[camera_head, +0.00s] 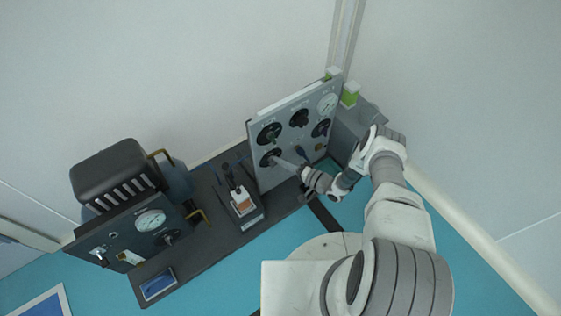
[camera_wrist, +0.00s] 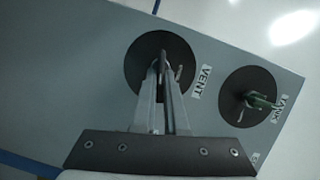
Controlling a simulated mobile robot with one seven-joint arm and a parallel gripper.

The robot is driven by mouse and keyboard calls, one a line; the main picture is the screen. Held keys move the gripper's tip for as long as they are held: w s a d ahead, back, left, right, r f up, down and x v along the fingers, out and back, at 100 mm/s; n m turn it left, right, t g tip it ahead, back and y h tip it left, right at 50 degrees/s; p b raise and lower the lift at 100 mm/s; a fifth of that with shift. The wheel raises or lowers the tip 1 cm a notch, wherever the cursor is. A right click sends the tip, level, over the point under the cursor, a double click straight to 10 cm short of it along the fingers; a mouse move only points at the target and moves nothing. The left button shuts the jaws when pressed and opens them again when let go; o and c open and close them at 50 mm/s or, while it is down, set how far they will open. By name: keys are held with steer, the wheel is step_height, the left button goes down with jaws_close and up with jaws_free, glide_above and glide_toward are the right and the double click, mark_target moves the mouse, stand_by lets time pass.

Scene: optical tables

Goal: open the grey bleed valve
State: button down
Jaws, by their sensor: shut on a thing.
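A valve with a round black dial (camera_wrist: 138,62) sits on the grey panel (camera_head: 256,112); the label beside it reads VENT in the wrist view. The same dial (camera_head: 266,155) shows at the panel's lower left in the head view. My gripper (camera_wrist: 161,66) reaches it straight on, its fingers shut on the handle at the dial's middle. The fingers hide most of the handle, so its colour is hard to tell. A small pale pointer shows right of the fingertips. In the head view my gripper (camera_head: 281,162) touches the dial.
A green-handled valve (camera_wrist: 262,102) labelled TANK is right of the held one in the wrist view. Left stand a small tray (camera_head: 243,201) and a compressor unit (camera_head: 118,178).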

steer(key=shift+w+f+m+y, duration=0.15)
steer(key=shift+m+y, duration=0.35)
steer(key=shift+m, duration=0.5)
steer(key=c, duration=1)
jaws_free()
steer(key=shift+o, duration=0.2)
steer(key=shift+r+p, duration=0.3)
steer(key=shift+r, duration=0.2)
step_height(320, 180, up, 3)
steer(key=shift+r+p, duration=0.2)
steer(key=shift+p, duration=0.75)
steer(key=s+d+r+p, duration=0.3)
steer(key=d+r, duration=0.3)
steer(key=d, duration=0.5)
steer(key=shift+s+r, duration=0.25)
